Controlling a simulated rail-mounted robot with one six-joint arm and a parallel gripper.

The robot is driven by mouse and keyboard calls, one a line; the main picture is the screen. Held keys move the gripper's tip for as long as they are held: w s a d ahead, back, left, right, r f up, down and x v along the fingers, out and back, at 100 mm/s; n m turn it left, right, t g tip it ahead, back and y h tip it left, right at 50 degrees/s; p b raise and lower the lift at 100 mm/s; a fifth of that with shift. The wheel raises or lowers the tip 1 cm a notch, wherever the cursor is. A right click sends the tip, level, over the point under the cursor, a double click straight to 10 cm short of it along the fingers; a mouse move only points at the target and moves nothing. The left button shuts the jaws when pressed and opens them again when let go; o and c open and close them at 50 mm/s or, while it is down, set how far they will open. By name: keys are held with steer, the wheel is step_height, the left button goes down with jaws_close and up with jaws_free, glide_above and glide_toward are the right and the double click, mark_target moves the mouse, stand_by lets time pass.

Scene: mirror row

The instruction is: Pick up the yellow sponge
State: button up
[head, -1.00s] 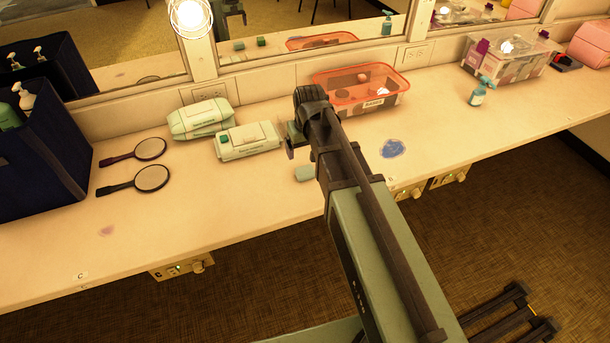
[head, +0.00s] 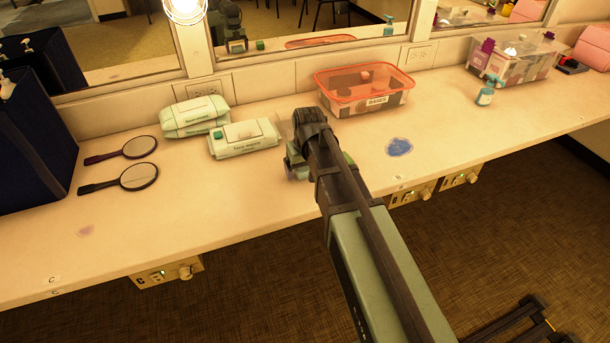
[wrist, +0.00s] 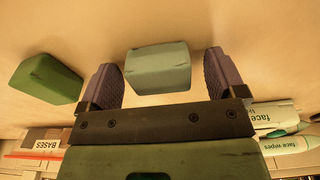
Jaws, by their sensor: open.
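I see no clearly yellow sponge in any view. In the wrist view a pale grey-green sponge-like block (wrist: 158,78) lies on the counter between the two purple fingers of my gripper (wrist: 159,60). The gripper is open, and a gap shows on each side of the block. A darker green block (wrist: 46,78) lies to the left, outside the fingers. In the head view my gripper (head: 295,165) is low over the counter, mostly hidden behind my arm. The pale block is hidden there.
Wipes packs (head: 244,139) lie left of my gripper, with two hand mirrors (head: 138,176) farther left. A coral-rimmed bin (head: 365,91) labelled BASES stands behind. A blue smear (head: 399,147) marks the counter at right. The front counter left of my arm is clear.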

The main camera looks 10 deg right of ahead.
steer(key=c, duration=1.1)
steer(key=shift+o, duration=0.2)
step_height(320, 180, up, 20)
steer(key=p, duration=2)
steer(key=shift+r, duration=0.15)
